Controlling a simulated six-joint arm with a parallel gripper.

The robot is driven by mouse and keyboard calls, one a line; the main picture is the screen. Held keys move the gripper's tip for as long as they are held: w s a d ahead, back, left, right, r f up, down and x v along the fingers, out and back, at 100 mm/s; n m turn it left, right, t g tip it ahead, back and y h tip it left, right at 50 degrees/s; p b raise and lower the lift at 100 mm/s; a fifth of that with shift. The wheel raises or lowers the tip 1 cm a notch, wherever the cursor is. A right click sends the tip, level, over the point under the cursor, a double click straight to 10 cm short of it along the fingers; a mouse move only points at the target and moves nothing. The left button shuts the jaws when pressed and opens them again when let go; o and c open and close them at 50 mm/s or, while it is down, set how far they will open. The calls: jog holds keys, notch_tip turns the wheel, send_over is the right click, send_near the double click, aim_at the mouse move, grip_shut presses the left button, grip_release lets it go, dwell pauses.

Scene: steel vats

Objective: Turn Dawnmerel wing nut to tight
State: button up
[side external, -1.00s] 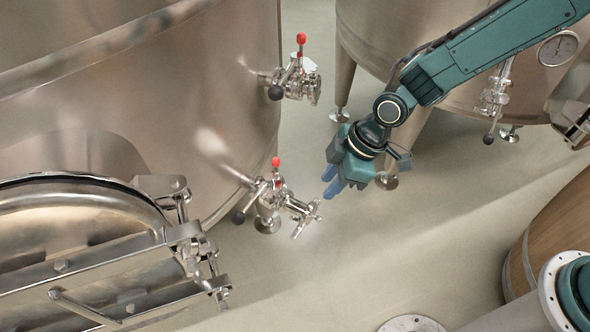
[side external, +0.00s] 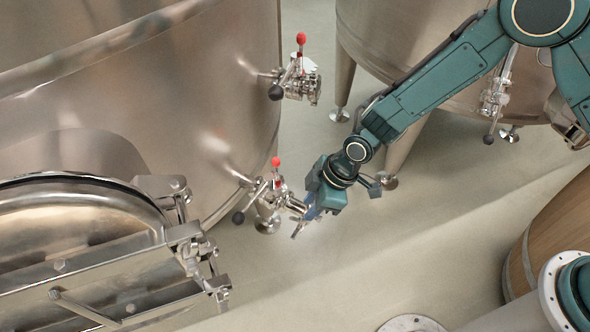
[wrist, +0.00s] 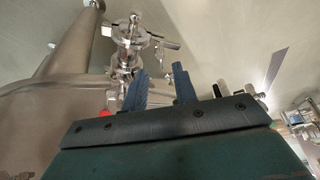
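The lower steel valve (side external: 268,196) stands out from the big vat's wall, with a red knob on top and a black ball handle at its left. A metal clamp piece (side external: 297,231), which may be the wing nut, shows at its right end, partly hidden by my gripper. No Dawnmerel label is readable. My gripper (side external: 309,212) is right beside that end, its blue fingers partly hidden. In the wrist view my gripper (wrist: 160,83) is open, with an empty gap between the fingers. The valve end with its clamp (wrist: 130,38) shows just beyond the left finger; contact cannot be told.
A second, similar valve (side external: 296,80) with a red knob is higher on the same vat (side external: 150,110). A hinged round hatch (side external: 80,240) is at lower left. A wooden barrel (side external: 555,235) stands at right. The floor (side external: 400,250) below my gripper is clear.

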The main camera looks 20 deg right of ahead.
aim_at(303, 214)
jog(key=shift+x, duration=2.4)
grip_shut()
